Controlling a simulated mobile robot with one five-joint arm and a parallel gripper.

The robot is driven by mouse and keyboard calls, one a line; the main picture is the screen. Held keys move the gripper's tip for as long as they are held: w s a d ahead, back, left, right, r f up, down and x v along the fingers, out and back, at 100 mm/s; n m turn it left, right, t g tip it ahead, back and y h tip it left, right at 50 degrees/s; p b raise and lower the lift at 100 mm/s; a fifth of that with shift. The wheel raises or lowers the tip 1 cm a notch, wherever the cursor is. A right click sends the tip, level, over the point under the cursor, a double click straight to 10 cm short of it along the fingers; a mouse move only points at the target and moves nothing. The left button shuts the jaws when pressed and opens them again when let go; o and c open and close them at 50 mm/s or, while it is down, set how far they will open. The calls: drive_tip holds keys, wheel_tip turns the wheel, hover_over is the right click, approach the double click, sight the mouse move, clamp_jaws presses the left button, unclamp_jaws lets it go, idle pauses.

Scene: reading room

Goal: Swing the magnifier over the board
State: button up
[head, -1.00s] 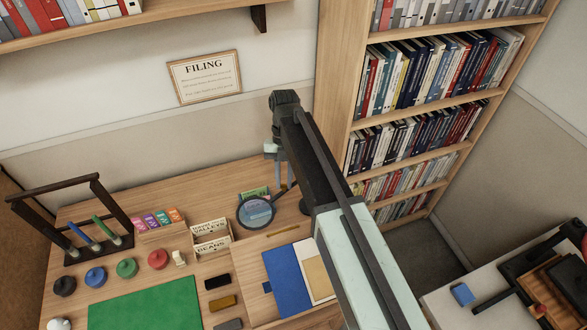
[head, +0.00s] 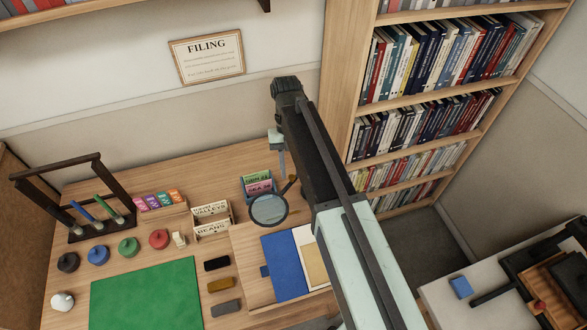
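The magnifier (head: 268,210) is a round, dark-rimmed lens on the desk's right side, with a short handle reaching up and right. Its post is hidden behind my arm. The lens shows over the back left edge of the pale wooden board (head: 243,288), which carries a blue folder (head: 281,273) and white and tan sheets. My gripper (head: 281,152) hangs from the arm's end, above and behind the lens in the picture. Its fingers are small and partly hidden by the arm, so I cannot tell their opening or whether they touch the handle.
Behind the lens stands a small box of green and pink cards (head: 258,183). Label boxes (head: 211,218) are left of it. Dark, brown and grey blocks (head: 222,284) lie beside the green mat (head: 146,292). A bookcase (head: 340,110) rises at the right.

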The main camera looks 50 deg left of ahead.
drive_tip(key=shift+o, duration=0.3)
drive_tip(key=shift+a+f, duration=0.1)
drive_tip(key=p+v, duration=0.7)
drive_tip(key=v, duration=0.1)
